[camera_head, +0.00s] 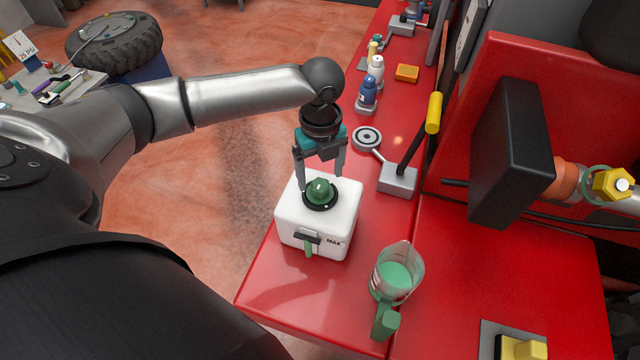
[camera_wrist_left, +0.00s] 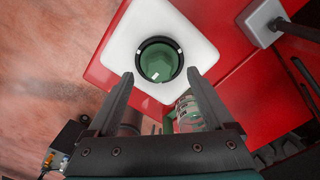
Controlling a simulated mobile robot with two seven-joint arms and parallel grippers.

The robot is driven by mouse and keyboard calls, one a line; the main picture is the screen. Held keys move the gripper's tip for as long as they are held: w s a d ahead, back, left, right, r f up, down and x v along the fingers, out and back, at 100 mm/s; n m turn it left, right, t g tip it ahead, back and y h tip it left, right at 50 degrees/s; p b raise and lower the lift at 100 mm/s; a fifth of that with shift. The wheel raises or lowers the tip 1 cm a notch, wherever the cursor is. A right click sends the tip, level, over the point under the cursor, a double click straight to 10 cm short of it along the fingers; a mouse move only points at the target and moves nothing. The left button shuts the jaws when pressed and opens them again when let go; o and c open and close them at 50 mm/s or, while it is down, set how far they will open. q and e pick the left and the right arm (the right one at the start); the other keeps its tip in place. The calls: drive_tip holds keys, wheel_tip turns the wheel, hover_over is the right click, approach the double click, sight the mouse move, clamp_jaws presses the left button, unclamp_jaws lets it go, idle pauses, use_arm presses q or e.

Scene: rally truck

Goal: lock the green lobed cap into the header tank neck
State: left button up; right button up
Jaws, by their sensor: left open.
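The white header tank (camera_head: 290,222) stands on the red ledge, with a "MAX" mark on its front. My right gripper is not in view.
A clear jug (camera_head: 399,257) of green liquid stands right of the tank. Behind are a grey block (camera_head: 398,179) with a yellow-handled lever (camera_head: 433,113), a round grey disc (camera_head: 368,138) and several bottles. A black box-shaped part (camera_head: 510,150) stands at right. The ledge's front-left corner is clear.

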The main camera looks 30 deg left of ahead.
sight(320, 190)
use_arm(q)
drive_tip(key=shift+f, duration=1.35)
clamp_jaws()
